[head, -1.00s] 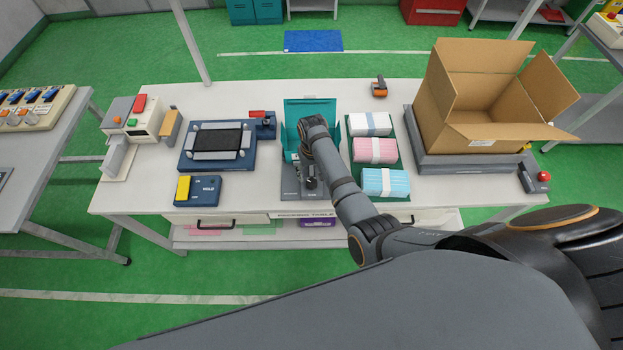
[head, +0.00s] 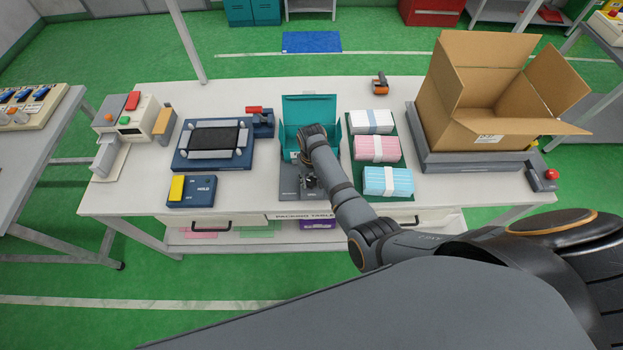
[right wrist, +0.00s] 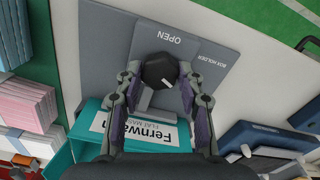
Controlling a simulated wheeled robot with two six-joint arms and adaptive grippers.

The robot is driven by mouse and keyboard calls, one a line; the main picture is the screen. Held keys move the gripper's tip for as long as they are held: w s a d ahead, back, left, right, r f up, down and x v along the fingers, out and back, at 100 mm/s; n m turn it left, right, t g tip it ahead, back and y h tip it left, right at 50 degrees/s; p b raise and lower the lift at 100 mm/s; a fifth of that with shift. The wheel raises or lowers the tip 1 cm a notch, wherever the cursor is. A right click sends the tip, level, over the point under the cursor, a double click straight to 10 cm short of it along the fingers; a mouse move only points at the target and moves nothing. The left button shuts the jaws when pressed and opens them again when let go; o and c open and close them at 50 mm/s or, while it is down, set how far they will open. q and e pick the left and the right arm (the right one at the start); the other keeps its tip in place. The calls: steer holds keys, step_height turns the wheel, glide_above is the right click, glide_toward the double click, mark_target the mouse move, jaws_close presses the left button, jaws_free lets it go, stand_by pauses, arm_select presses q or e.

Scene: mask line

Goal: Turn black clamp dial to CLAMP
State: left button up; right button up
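The black clamp dial (right wrist: 159,68) sits on the grey box holder plate (right wrist: 105,45), which also shows in the head view (head: 289,185). The dial has a short white mark at its lower right in the right wrist view. The word OPEN is printed beside it; no CLAMP label is readable. My right gripper (right wrist: 160,74) is open, with one finger on each side of the dial and narrow gaps showing. In the head view my right gripper (head: 311,182) is small and partly hidden by my arm. My left gripper is not in view.
The teal box (head: 310,107) stands behind the dial on the holder. Mask stacks on a green mat (head: 393,131) lie close on the right. A blue HOLD unit (head: 206,191) and a tray fixture (head: 240,163) are on the left. A cardboard box (head: 462,115) stands far right.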

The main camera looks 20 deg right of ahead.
steer(key=c, duration=0.3)
steer(key=shift+r+m+p, duration=0.15)
steer(key=shift+m+p, duration=0.6)
steer(key=shift+m, duration=0.35)
steer(key=m+p, duration=0.1)
steer(key=m, duration=0.1)
steer(key=shift+m, duration=0.4)
steer(key=m+p, duration=0.1)
steer(key=m, duration=0.3)
steer(key=shift+m+p, duration=0.5)
steer(key=shift+m, duration=1.1)
